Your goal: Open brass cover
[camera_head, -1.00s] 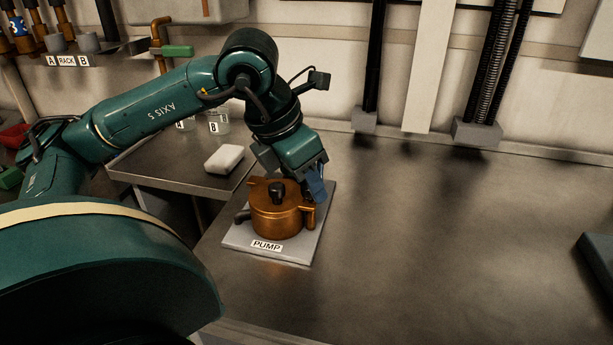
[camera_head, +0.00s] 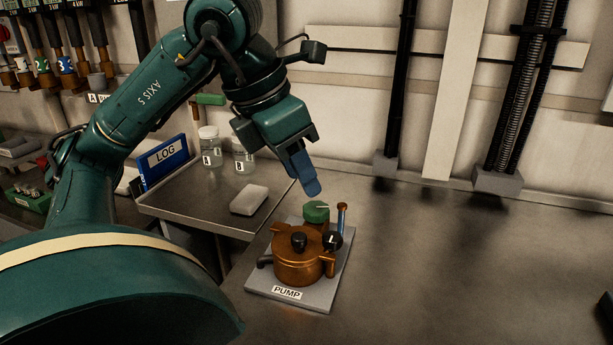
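The brass cover (camera_head: 297,255), round with a black knob on top, sits on the grey base plate (camera_head: 262,289) labelled PUMP. It appears to lie flat and closed. Side lugs stick out from the brass body, and a dark handle or pipe shows at its left. My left gripper (camera_head: 309,187) hangs above and behind the pump, clear of the cover, with its blue fingers pointing down. The fingers overlap from this angle, so their opening cannot be made out. No object shows in them. My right gripper is not in view.
A side tray (camera_head: 188,208) holds a white block (camera_head: 249,200) and jars A and B.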

